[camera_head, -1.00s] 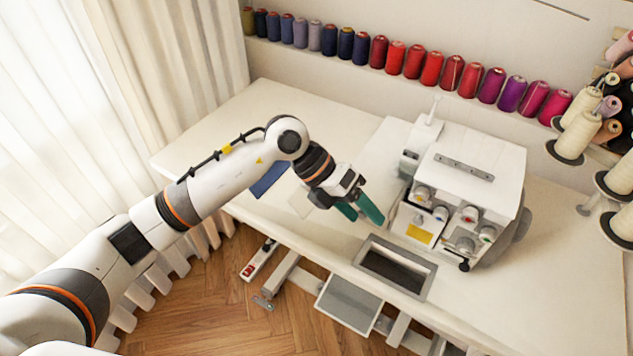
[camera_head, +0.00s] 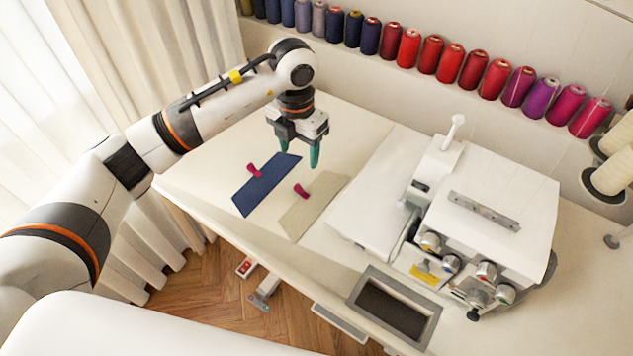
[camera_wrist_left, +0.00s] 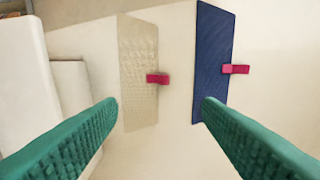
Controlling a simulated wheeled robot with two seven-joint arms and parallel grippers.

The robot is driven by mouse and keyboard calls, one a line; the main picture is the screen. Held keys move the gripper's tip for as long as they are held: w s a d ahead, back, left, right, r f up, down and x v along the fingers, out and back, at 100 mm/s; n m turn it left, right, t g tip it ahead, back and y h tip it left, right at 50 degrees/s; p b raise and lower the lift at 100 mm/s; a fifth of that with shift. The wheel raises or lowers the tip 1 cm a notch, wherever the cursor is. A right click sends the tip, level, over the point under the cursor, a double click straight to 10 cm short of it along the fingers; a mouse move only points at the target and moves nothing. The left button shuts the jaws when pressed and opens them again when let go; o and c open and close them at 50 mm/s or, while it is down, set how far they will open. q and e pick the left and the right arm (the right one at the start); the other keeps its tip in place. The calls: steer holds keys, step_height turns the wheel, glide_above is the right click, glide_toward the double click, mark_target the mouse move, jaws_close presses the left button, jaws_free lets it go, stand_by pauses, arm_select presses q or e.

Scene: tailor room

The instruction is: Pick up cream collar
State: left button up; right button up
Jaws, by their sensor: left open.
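The cream collar (camera_head: 316,211) is a flat strip lying on the white table, with a small pink clip (camera_head: 301,191) at its edge. In the left wrist view the cream collar (camera_wrist_left: 138,88) is upper centre-left, with its pink clip (camera_wrist_left: 157,78) on its right edge. My left gripper (camera_head: 299,156) points down above the table, behind both collar pieces in the head view. Its green fingers are spread apart and empty. In the left wrist view the fingers (camera_wrist_left: 160,108) frame the space below the collars. My right gripper is out of view.
A blue collar (camera_head: 264,186) with its own pink clip (camera_head: 254,169) lies just left of the cream one. A white sewing machine (camera_head: 478,205) stands to the right. Thread spools (camera_head: 430,52) line the back wall. The table (camera_head: 345,120) is clear behind the collars.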

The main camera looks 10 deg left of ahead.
mark_target(301, 188)
arm_select(q)
step_height(301, 188, down, 3)
steer(key=shift+s+a+r+p, duration=0.1)
steer(key=shift+s+r+p, duration=0.1)
steer(key=shift+p, duration=0.1)
steer(key=f, duration=0.3)
steer(key=shift+s+f, duration=0.1)
steer(key=shift+s, duration=0.1)
steer(key=shift+f+p, duration=0.3)
steer(key=f+p, duration=0.1)
steer(key=f, duration=0.3)
steer(key=shift+d+f, duration=0.15)
steer(key=shift+d, duration=0.05)
steer(key=shift+f, duration=0.4)
steer(key=c, duration=1.1)
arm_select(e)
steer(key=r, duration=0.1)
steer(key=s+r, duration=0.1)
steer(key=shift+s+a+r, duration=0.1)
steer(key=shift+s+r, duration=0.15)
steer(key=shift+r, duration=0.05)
